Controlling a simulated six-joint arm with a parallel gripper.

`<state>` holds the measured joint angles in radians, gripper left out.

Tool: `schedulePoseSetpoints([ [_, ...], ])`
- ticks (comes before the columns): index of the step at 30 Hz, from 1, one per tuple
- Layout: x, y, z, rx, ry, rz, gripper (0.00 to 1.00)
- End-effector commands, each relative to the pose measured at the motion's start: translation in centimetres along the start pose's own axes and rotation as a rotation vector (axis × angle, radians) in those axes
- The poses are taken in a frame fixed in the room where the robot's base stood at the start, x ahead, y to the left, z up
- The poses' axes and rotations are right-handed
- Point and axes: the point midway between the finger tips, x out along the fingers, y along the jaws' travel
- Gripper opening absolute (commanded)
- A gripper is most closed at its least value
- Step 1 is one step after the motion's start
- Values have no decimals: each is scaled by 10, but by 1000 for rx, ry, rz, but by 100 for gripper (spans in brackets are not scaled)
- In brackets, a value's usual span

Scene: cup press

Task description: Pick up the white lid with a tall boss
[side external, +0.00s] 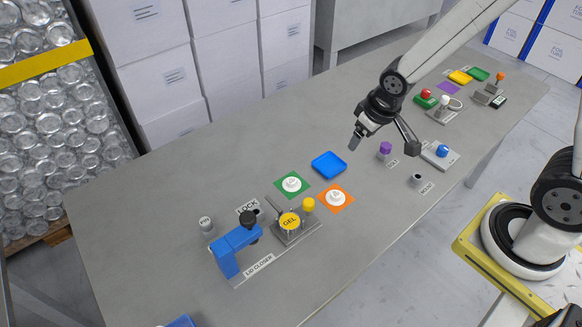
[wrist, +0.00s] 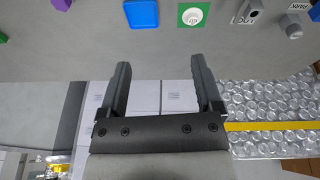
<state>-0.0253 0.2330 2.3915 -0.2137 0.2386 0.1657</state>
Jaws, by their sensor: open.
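Two white lids are in the side view. One white lid (side external: 291,184) lies on a green square (side external: 281,191), and the other white lid (side external: 335,197) lies on an orange square (side external: 347,204). Each has a raised centre, but I cannot tell which boss is taller. The lid on green also shows at the top of the wrist view (wrist: 192,15). My gripper (side external: 383,143) is open and empty, above the table to the upper right of both lids. Its two spread fingers show in the wrist view (wrist: 160,66).
A blue tray (side external: 329,165) lies between the lids and my gripper. A blue lid closer (side external: 236,250) and a yellow GEL cup (side external: 289,221) stand at the front left. A purple knob (side external: 385,148) stands near my gripper.

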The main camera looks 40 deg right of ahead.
Motion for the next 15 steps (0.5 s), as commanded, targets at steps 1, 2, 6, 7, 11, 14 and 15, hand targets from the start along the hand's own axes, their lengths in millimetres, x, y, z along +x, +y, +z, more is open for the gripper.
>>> schedulePoseSetpoints([
  [1, 10, -1, -8, -14, 3, 2, 83],
  [2, 16, -2, -13, -21, 10, 4, 83],
  [6, 42, -8, -34, -56, 36, 3, 83],
  [7, 48, -9, -38, -64, 42, 1, 83],
  [11, 74, -17, -53, -97, 63, -11, 83],
  [14, 96, -24, -63, -122, 78, -27, 83],
  [15, 105, -28, -66, -132, 84, -34, 83],
])
